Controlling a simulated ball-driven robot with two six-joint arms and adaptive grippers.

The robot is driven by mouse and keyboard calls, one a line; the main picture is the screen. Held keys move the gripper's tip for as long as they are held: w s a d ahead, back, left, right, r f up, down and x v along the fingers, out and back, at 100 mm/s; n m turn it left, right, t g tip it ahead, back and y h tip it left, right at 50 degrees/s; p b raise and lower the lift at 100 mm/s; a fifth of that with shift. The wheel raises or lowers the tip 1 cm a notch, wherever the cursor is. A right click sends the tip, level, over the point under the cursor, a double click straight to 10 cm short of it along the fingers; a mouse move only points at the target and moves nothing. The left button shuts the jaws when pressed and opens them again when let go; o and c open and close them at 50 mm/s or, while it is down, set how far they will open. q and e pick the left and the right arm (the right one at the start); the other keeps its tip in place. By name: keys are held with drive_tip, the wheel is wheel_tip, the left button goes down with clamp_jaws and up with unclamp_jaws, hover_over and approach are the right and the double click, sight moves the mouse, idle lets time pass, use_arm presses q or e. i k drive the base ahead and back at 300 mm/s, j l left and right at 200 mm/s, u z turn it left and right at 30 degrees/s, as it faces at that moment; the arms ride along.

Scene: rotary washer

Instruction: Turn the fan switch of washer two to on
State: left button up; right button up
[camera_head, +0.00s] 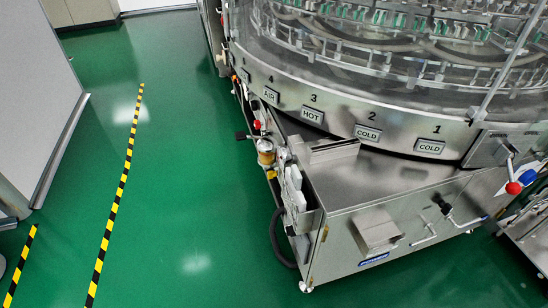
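A large round steel washer (345,103) with a clear guard fills the upper right of the head view. Its rim carries the labels 1 COLD, 2 COLD, 3 HOT and 4 AIR. A steel cabinet (345,195) stands in front of it, with pale box-shaped parts (295,188) on its left side. Levers with a red ball (513,188) and a blue ball (528,176) show at the right. I cannot pick out a fan switch or tell which machine is washer two. Neither of my grippers is in view.
Open green floor (190,200) lies left of the washer, with a yellow-black striped line (118,200) along it. A pale panel (35,90) stands at the left. A dark hose (276,240) and small fittings stick out from the cabinet's left side.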

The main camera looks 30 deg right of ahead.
sight(289, 229)
drive_tip(key=z, duration=1.1)
drive_tip(key=u, duration=0.1)
